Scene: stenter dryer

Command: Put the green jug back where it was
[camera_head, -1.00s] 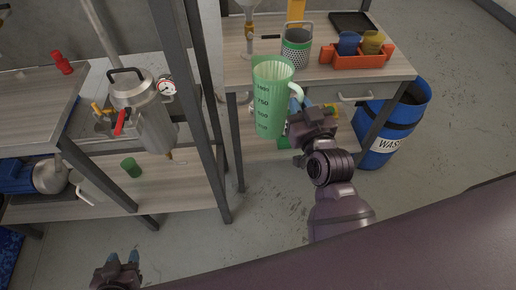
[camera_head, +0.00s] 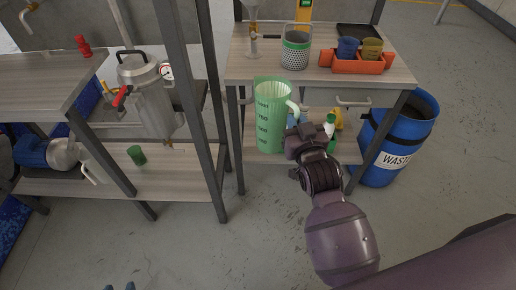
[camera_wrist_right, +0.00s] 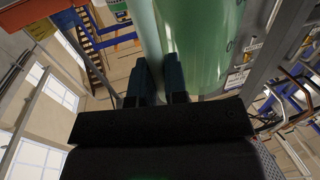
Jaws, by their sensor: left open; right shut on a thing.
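The tall green jug (camera_head: 270,118), marked with numbers, is held upright in front of the right table's front edge, its rim near tabletop height in the picture. It also shows close up in the right wrist view (camera_wrist_right: 205,40). My right gripper (camera_head: 293,130) is shut on the jug's handle, at the jug's right side; its fingers (camera_wrist_right: 158,75) show against the jug in the wrist view and hide part of the handle.
The right table (camera_head: 260,72) holds a perforated metal cup (camera_head: 295,52), an orange tray (camera_head: 357,66) and a black tray (camera_head: 358,31). Bottles (camera_head: 329,127) stand on its lower shelf. A blue waste drum (camera_head: 400,135) is to the right. A dark post (camera_head: 186,90) stands left of the jug.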

